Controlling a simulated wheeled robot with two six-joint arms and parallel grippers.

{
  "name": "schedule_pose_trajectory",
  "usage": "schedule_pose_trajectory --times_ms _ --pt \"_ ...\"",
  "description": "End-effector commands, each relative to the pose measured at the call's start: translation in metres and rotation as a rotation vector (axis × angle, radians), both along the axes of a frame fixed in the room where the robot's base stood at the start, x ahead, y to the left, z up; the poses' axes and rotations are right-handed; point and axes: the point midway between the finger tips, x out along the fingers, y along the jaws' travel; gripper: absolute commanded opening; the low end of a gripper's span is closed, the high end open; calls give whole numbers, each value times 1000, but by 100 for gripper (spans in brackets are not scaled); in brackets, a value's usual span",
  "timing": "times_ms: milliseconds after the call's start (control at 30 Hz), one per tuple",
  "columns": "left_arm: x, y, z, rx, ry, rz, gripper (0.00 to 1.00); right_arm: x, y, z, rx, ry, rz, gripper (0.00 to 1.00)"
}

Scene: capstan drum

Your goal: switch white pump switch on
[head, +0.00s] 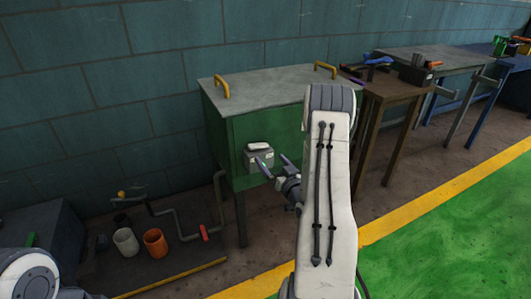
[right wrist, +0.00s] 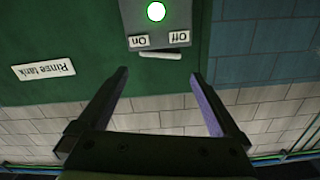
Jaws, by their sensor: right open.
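The pump switch is a grey box (head: 259,160) with a white piece (head: 258,146) on top, on the front of the green tank. In the right wrist view, which is upside down, the box (right wrist: 139,42) has a lit green lamp (right wrist: 156,11) and On and Off labels. The white piece (right wrist: 160,55) lies at the box edge beside the labels, slightly tilted. My right gripper (head: 273,164) is open and empty, just in front of the box, its fingers (right wrist: 160,74) apart from it. My left gripper is out of view.
The green tank (head: 225,135) has a grey lid with yellow handles and a Rinse tank label (right wrist: 43,71). Pipes with a red valve handle (head: 204,232), a white cup (head: 125,241) and an orange cup (head: 155,242) are at lower left. Workbenches (head: 390,88) stand right.

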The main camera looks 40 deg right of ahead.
Motion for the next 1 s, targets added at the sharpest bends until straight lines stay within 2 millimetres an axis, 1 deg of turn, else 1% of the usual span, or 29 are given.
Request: schedule_pose_trajectory --times_ms 33,200,333,767,867,967,1000 --pt "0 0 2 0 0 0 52 -9 1 0 2 2 -4 100" --pt "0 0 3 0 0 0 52 -24 5 0 0 0 -2 100" --pt "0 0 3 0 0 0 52 -26 6 0 0 0 0 100" --pt "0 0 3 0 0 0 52 -26 6 0 -1 0 0 100" --pt "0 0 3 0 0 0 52 -23 9 0 -4 10 8 100" --pt "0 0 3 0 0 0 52 -6 26 2 -21 68 48 100" --pt "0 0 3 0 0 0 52 4 39 2 -32 109 73 100"
